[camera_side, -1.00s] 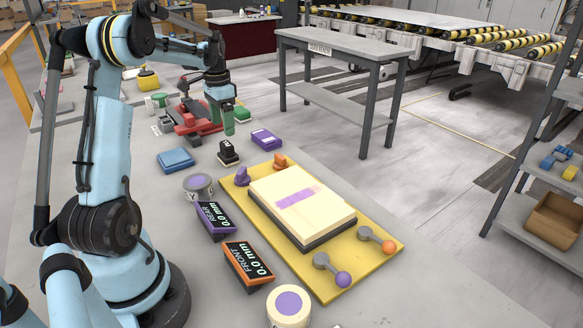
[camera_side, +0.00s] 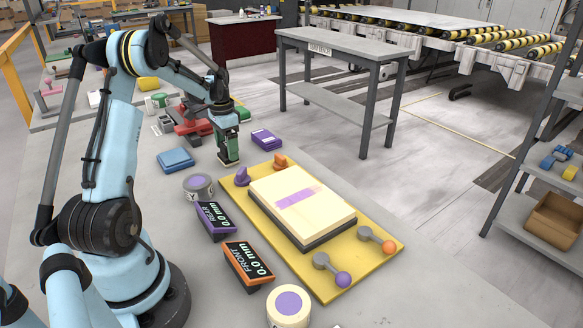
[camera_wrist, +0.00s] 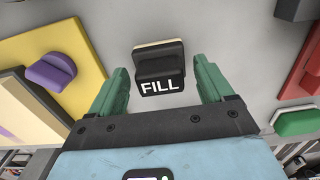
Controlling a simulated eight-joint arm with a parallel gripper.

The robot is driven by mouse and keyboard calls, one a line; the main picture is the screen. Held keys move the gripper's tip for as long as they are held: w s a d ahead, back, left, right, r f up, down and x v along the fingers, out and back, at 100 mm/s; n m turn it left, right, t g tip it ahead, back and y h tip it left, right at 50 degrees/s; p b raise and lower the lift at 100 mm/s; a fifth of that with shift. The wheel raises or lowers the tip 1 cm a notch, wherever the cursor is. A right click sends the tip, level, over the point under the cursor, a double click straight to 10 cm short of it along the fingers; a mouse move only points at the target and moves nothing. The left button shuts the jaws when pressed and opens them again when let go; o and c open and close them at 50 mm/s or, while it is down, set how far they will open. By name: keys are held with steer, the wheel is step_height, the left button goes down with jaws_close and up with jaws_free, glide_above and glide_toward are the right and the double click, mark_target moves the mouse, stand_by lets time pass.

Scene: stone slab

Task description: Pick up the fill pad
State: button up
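The fill pad (camera_wrist: 160,70) is a black block with a white "FILL" label and a pale base edge. In the wrist view it stands on the grey slab, between and just ahead of my two green fingers. My gripper (camera_wrist: 158,82) is open, with a finger on each side of the pad and a visible gap on both sides. In the side view my gripper (camera_side: 229,160) is low over the slab at the pad's place, and it hides most or all of the pad.
A yellow board (camera_side: 327,287) with a cream slab (camera_side: 300,200) and purple and orange knobs lies to the right. A blue block (camera_side: 175,160) is at left, a purple box (camera_side: 266,139) at right, and a red fixture (camera_side: 192,128) behind.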

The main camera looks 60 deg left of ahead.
steer(key=c, duration=1.1)
steer(key=shift+c, duration=0.2)
steer(key=shift+r, duration=0.1)
steer(key=shift+r, duration=0.65)
step_height(320, 180, up, 3)
steer(key=w+d+r, duration=0.3)
steer(key=d+r, duration=0.3)
steer(key=d, duration=0.5)
steer(key=shift+r, duration=0.3)
steer(key=shift+w+d, duration=0.1)
